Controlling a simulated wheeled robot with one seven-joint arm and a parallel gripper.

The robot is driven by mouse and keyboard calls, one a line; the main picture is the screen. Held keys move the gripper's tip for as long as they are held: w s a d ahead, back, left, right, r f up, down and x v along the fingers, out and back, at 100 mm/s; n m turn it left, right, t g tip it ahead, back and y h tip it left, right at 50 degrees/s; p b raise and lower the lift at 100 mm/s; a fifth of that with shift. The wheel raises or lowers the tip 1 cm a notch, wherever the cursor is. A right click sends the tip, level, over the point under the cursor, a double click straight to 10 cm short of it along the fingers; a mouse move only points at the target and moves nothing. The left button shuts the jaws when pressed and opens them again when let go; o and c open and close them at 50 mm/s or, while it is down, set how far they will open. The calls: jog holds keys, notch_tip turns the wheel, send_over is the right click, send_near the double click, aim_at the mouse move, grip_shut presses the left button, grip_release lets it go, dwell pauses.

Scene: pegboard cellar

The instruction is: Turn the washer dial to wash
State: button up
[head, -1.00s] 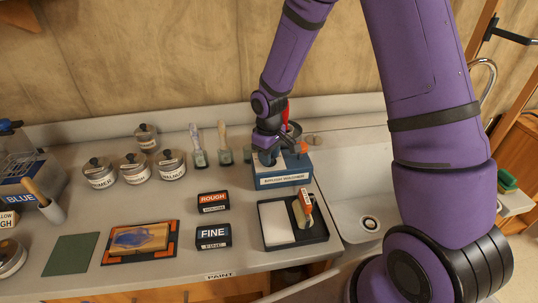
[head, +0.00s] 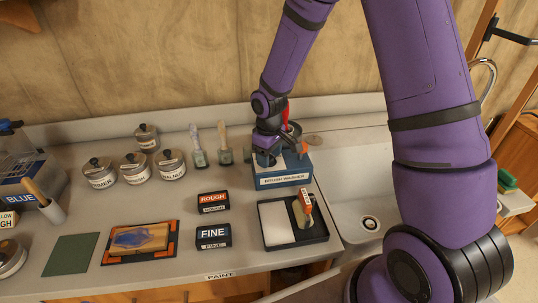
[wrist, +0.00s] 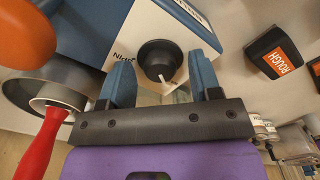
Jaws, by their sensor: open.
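The brush washer (head: 283,181) is a blue box with a pale top, standing on the counter left of the sink. Its dial (wrist: 160,58) is a round black knob with a white pointer, seen in the wrist view. The pointer faces the bottom of that view. The word SPIN (wrist: 123,56) reads upside down beside the dial. My gripper (wrist: 162,75) is open, with one blue finger on each side of the dial. Contact with it cannot be told. In the head view my gripper (head: 266,157) hides the dial.
A red handle (wrist: 42,145) and an orange rounded thing (wrist: 24,32) are close to my gripper. A black tray (head: 309,238) lies in front of the washer. ROUGH (head: 212,202) and FINE (head: 213,236) blocks are to its left. The sink (head: 350,200) is to the right.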

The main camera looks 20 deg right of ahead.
jog(key=shift+r, duration=0.1)
notch_tip(320, 180, up, 11)
jog(key=shift+f, duration=0.2)
dwell(0.6)
jog(key=s+d+r+m+t, duration=0.2)
jog(key=s+d+r+m, duration=0.1)
jog(key=s+r, duration=0.8)
jog(key=s+d+r+m+t, duration=0.3)
jog(key=s+r, duration=0.8)
jog(key=s, duration=0.5)
jog(key=shift+d+r+m, duration=0.15)
jog(key=shift+d+m, duration=0.25)
jog(key=shift+m, duration=0.1)
